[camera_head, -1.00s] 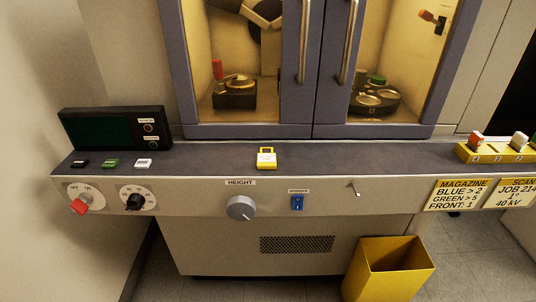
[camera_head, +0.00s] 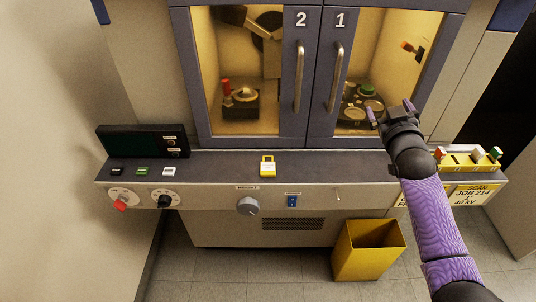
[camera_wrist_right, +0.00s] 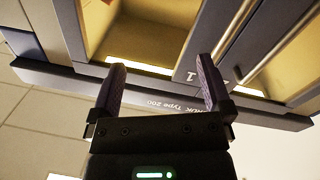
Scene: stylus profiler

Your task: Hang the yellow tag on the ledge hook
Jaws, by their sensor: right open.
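The yellow tag (camera_head: 267,167) lies on the dark ledge near its middle, with its loop toward the doors. The ledge hook (camera_head: 337,194) is a small pale peg on the ledge's front face, right of the blue switch. My right gripper (camera_head: 391,111) is open and empty, raised in front of the right cabinet door, to the right of the tag and hook and well apart from both. In the right wrist view its two fingers (camera_wrist_right: 162,85) are spread with nothing between them; neither tag nor hook shows there. My left gripper is not in view.
Doors 2 (camera_head: 300,75) and 1 (camera_head: 338,78) are closed, with projecting handles. A dark display box (camera_head: 142,141) and small labelled blocks stand at the ledge's left. A yellow magazine (camera_head: 458,163) is at its right. A yellow bin (camera_head: 368,252) stands below. The ledge around the tag is clear.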

